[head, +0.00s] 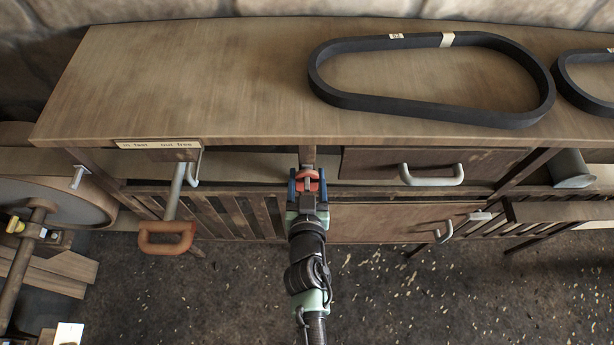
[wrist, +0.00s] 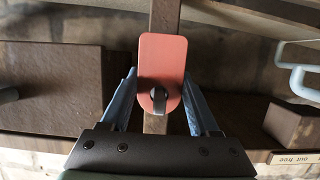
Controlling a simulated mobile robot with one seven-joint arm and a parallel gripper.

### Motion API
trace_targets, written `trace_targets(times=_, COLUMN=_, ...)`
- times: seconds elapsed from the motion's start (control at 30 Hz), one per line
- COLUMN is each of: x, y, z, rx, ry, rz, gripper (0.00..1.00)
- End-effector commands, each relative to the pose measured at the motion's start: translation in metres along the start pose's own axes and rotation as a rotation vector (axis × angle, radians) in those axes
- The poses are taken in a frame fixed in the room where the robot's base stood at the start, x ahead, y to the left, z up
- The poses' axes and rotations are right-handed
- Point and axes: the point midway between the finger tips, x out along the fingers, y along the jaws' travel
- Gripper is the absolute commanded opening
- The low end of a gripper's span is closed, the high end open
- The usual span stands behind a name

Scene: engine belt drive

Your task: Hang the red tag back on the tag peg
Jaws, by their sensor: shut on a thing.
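The red tag (wrist: 162,58) is a flat plate with one rounded end, between the blue fingers of my gripper (wrist: 160,104). In the head view my gripper (head: 307,181) is at the bench front, shut on the red tag (head: 307,174). A short dark round-ended peg (wrist: 158,96) shows at the tag's rounded end, in front of an upright wooden post (wrist: 164,18). I cannot tell how far the peg passes through the tag.
The bench top (head: 220,80) carries a black belt (head: 430,120). A drawer with a grey handle (head: 432,175) is right of my gripper. A lever with an orange grip (head: 166,240) hangs at the left, under a label (head: 158,144). The floor in front is open.

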Motion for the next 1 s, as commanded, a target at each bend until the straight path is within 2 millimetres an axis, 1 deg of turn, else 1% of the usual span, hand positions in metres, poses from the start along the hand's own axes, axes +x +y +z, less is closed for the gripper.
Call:
trace_targets(times=0.23, x=0.0, y=0.0, z=0.0, rx=0.0, ry=0.0, rz=0.0, gripper=0.01)
trace_targets(times=0.27, x=0.0, y=0.0, z=0.0, rx=0.0, ry=0.0, rz=0.0, gripper=0.63)
trace_targets(times=0.3, x=0.0, y=0.0, z=0.0, rx=0.0, ry=0.0, rz=0.0, gripper=0.71)
trace_targets(times=0.43, x=0.0, y=0.0, z=0.0, rx=0.0, ry=0.0, rz=0.0, gripper=0.94)
trace_targets(times=0.47, x=0.0, y=0.0, z=0.0, rx=0.0, ry=0.0, rz=0.0, gripper=0.97)
trace_targets(times=0.77, x=-0.001, y=0.0, z=0.0, rx=-0.001, ry=0.0, rz=0.0, gripper=0.97)
trace_targets(times=0.87, x=-0.006, y=0.001, z=0.001, rx=-0.002, ry=0.0, rz=0.001, gripper=0.97)
trace_targets(times=1.0, x=-0.022, y=0.001, z=0.003, rx=-0.001, ry=-0.001, rz=0.001, gripper=0.97)
